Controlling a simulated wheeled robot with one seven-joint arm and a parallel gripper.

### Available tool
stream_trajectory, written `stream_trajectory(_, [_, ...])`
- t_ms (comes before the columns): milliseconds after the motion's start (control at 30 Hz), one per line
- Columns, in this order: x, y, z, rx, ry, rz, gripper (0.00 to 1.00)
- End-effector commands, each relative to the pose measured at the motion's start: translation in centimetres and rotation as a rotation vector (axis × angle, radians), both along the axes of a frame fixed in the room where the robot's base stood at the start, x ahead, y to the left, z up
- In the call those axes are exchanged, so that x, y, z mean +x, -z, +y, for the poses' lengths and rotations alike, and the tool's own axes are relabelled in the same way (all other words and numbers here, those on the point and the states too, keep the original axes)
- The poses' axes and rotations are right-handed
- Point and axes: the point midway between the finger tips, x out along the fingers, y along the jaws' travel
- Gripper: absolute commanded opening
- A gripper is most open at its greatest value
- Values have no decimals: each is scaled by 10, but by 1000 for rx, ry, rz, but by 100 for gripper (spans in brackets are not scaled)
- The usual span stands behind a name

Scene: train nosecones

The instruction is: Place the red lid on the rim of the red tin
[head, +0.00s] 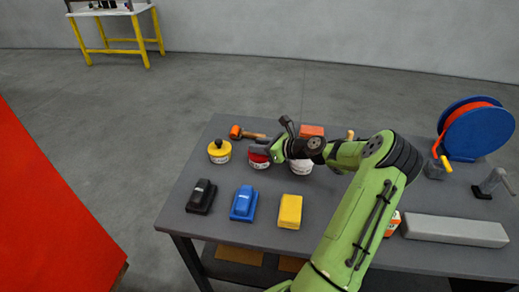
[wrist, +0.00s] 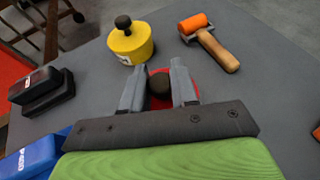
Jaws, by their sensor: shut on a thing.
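My gripper (wrist: 157,82) is shut on the dark knob (wrist: 160,86) of the red lid (wrist: 189,89); only parts of the lid's red surface show around the fingers. In the head view my gripper (head: 262,149) is directly over the red tin (head: 259,161), which has a white label and stands on the grey table. The lid is at the tin's top, but the gripper covers much of it. I cannot tell whether the lid touches the rim or sits level. The tin's rim is hidden in the wrist view.
A yellow tin (head: 219,154) with a dark knob stands left of the red tin, and a white tin (head: 301,167) stands to its right. Black (head: 201,197), blue (head: 244,203) and yellow (head: 290,211) blocks stand in front.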

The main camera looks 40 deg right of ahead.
Motion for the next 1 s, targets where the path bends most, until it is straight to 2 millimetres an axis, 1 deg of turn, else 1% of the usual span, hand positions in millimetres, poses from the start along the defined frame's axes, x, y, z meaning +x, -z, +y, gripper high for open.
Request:
stream_trajectory(33, [0,3,0,-1,0,-1,0])
stream_trajectory(167, [0,1,0,-2,0,-2,0])
stream_trajectory(300, [0,4,0,-2,0,-2,0])
stream_trajectory(333, [0,4,0,-2,0,-2,30])
stream_trajectory(400, [0,4,0,-3,0,-2,41])
stream_trajectory(500, [0,4,0,-2,0,-2,54])
stream_trajectory(733, [0,4,0,-2,0,-2,54])
stream_trajectory(800, [0,0,0,-3,0,-2,54])
stream_trajectory(867, [-8,-3,-3,-2,4,1,54])
stream_trajectory(967, [-28,-12,-9,-3,7,1,54])
stream_trajectory(1000, [-39,-17,-12,-2,8,1,54])
